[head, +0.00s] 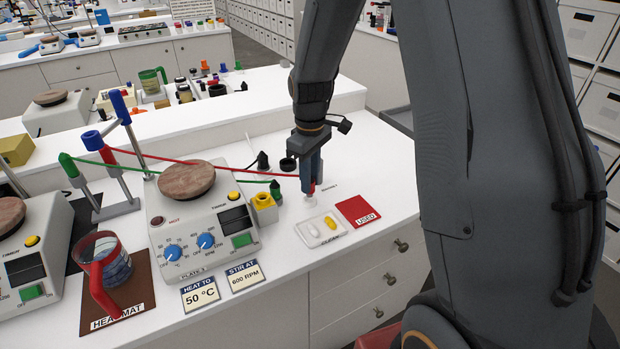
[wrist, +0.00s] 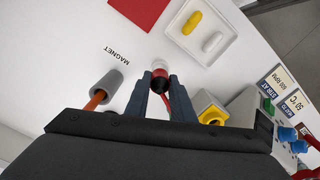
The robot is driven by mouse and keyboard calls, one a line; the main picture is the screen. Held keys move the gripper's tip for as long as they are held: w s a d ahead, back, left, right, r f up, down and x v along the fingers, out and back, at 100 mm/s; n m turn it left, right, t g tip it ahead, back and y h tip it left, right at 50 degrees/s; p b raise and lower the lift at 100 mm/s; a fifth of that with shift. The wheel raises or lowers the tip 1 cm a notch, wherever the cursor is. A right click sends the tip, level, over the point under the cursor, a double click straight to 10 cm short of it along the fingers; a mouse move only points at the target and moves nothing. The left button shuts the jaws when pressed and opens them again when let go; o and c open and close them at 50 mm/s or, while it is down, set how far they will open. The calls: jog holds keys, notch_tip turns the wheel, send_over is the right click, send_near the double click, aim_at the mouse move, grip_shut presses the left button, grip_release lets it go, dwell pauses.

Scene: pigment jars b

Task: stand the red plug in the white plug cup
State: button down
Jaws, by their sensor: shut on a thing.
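My gripper (head: 311,190), also in the wrist view (wrist: 160,78), points down and is shut on the red plug (wrist: 160,73). Only a little of the plug shows between the fingertips. A red lead runs left from it in the head view to a blue-topped post.
A white tray (head: 313,239) with yellow and white capsules and a red USED mat (head: 357,211) lie close by. A green plug (head: 276,191) and a yellow socket block (head: 264,209) stand left. A grey holder (wrist: 104,90) stands by the MAGNET label. The hotplate (head: 205,240) is further left.

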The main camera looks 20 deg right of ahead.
jog(key=shift+f+b, duration=0.55)
jog(key=shift+f, duration=0.65)
jog(key=c, duration=1.4)
grip_release()
jog(key=shift+c, duration=0.2)
jog(key=shift+r, duration=0.1)
jog(key=shift+r+b, duration=1.05)
jog(key=shift+r, duration=2.8)
jog(key=s+f+m, duration=0.1)
jog(key=s+m, duration=0.1)
jog(key=s, duration=0.3)
jog(key=s+f+m+t+b, duration=0.1)
jog(key=s+f+m, duration=0.1)
jog(key=s, duration=0.4)
jog(key=s+f+m+b, duration=0.1)
jog(key=s+f+m, duration=0.1)
jog(key=s+m, duration=0.2)
jog(key=shift+s, duration=1)
